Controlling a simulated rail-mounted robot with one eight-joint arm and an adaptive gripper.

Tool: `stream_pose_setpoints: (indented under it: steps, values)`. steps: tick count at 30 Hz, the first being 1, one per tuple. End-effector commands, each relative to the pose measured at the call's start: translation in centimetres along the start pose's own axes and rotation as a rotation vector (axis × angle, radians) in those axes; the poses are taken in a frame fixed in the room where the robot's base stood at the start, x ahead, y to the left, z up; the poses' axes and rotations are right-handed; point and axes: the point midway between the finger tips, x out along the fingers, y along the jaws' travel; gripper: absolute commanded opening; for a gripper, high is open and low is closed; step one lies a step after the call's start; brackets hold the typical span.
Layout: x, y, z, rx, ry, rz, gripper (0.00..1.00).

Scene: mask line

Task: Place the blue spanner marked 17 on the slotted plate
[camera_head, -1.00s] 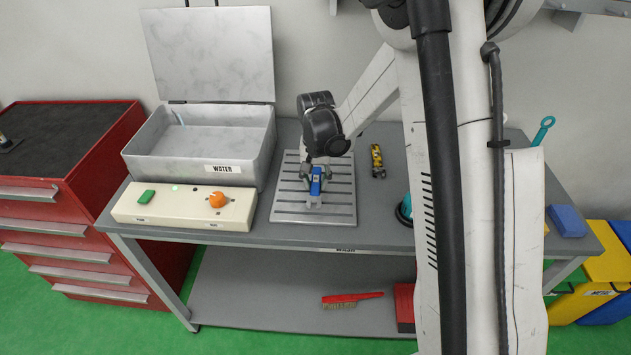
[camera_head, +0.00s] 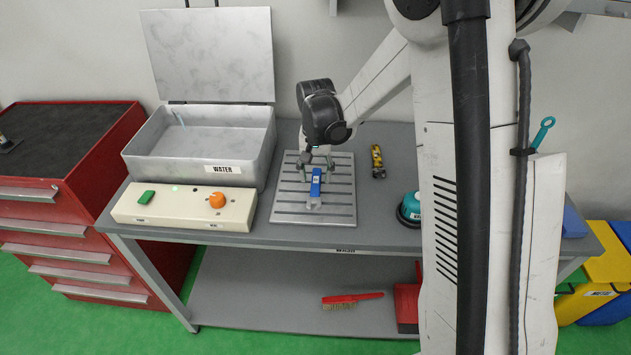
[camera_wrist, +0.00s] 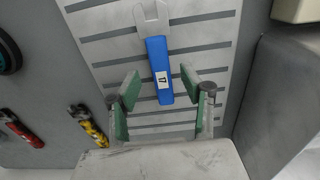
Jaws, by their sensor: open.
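The blue spanner (camera_head: 316,184) lies on the slotted plate (camera_head: 341,205), its grey open jaw toward the front of the bench. In the wrist view, the spanner (camera_wrist: 157,62) shows a white label that reads like 17, turned on its side. It rests across the slots of the plate (camera_wrist: 208,65). My gripper (camera_head: 317,160) is open and empty, just behind and above the handle end. In the wrist view, the green-padded fingers of my gripper (camera_wrist: 159,82) stand apart on either side of the handle's end, with gaps to it.
A lidded metal tank marked WATER (camera_head: 239,170) stands at the back left. A control box (camera_head: 180,207) with an orange knob lies left of the plate. A yellow-and-black tool (camera_head: 377,161) and a teal round object (camera_head: 410,208) lie to the right.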

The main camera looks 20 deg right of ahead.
Motion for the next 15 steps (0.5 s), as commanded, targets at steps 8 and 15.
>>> stream_pose_setpoints:
  steps: [8, 15]
  values:
    - [-5.6, 0.0, 0.0, 0.000, 0.000, 0.000, 0.42]
    - [-8.4, 0.0, 0.0, 0.000, 0.000, 0.000, 0.42]
